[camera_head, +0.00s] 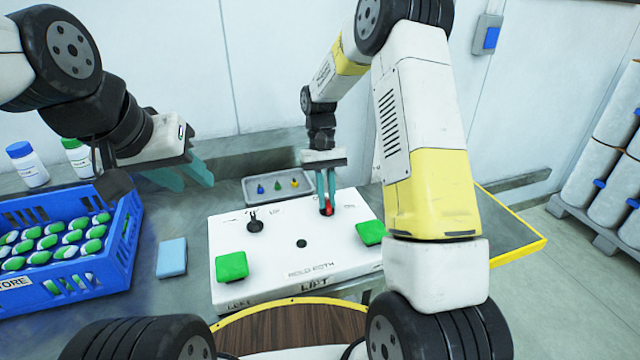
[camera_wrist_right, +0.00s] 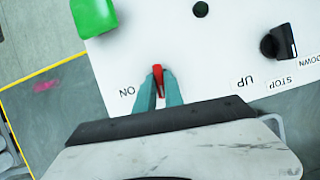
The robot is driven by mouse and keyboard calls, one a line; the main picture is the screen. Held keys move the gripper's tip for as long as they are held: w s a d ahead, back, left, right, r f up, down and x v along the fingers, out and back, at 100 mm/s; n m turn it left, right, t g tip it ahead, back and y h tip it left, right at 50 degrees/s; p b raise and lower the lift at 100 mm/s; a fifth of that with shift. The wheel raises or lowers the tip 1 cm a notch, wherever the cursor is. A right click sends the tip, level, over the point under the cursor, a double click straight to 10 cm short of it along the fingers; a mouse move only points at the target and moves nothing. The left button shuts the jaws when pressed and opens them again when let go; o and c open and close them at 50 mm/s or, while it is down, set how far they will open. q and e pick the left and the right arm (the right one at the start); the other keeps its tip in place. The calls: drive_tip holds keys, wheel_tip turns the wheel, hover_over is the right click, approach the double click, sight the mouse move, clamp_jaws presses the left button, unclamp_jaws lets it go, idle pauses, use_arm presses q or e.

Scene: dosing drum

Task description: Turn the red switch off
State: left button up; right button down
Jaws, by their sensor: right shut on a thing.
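The red switch (camera_head: 328,209) stands on the white control panel (camera_head: 290,285), at its back right. It also shows in the right wrist view (camera_wrist_right: 158,79), with the word ON printed to its left there. My right gripper (camera_head: 327,198) points down and is shut on the red switch, one finger on each side. The fingers hide part of the switch, so its exact tilt is hard to tell. My left gripper (camera_head: 190,178) is open and empty above the table, left of the panel.
The panel carries green buttons (camera_head: 232,267) (camera_head: 371,233) and a black selector knob (camera_head: 254,222) with UP, STOP and DOWN labels. A grey tray (camera_head: 250,198) lies behind it. A blue crate (camera_head: 128,240) of bottles and a blue block (camera_head: 171,258) are at left.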

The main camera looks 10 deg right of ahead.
drive_tip(key=shift+n, duration=0.6)
drive_tip(key=shift+h, duration=0.3)
drive_tip(key=c, duration=1.4)
unclamp_jaws()
drive_tip(key=shift+c, duration=0.2)
drive_tip(key=shift+r, duration=0.1)
drive_tip(key=v, duration=0.7)
drive_tip(key=shift+r, duration=0.35)
drive_tip(key=shift+w, duration=0.15)
